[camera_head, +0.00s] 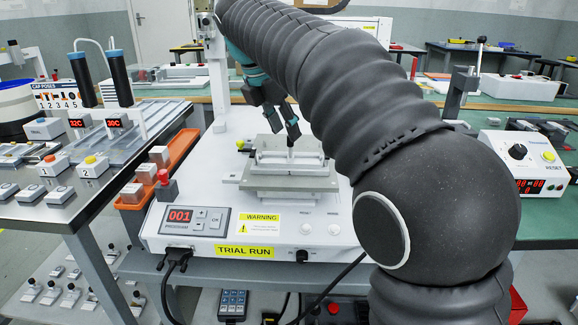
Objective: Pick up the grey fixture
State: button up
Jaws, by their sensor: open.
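The grey fixture (285,184) sits on the white gantry screwdriver machine (230,180) at the middle of the view. It is a flat metal plate with raised parts on top. My gripper (282,122) is open and hangs just above the fixture, pointing down. It looks empty. My black-sleeved arm reaches across from the right and hides the right side of the machine. I cannot tell whether the fingertips touch the fixture.
A steel table (95,205) with buttons and temperature displays stands at the left, with an orange bin (160,185) beside it. The machine's upright column (217,75) rises behind the fixture. A white control box (522,165) stands at the right.

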jog(key=b+x, duration=0.1)
jog(key=x, duration=0.2)
jog(key=shift+w+d+f, duration=0.1)
jog(key=shift+d+f, duration=0.15)
jog(key=shift+f, duration=0.05)
jog(key=shift+c, duration=0.2)
grip_shut()
jog(key=shift+r, duration=0.2)
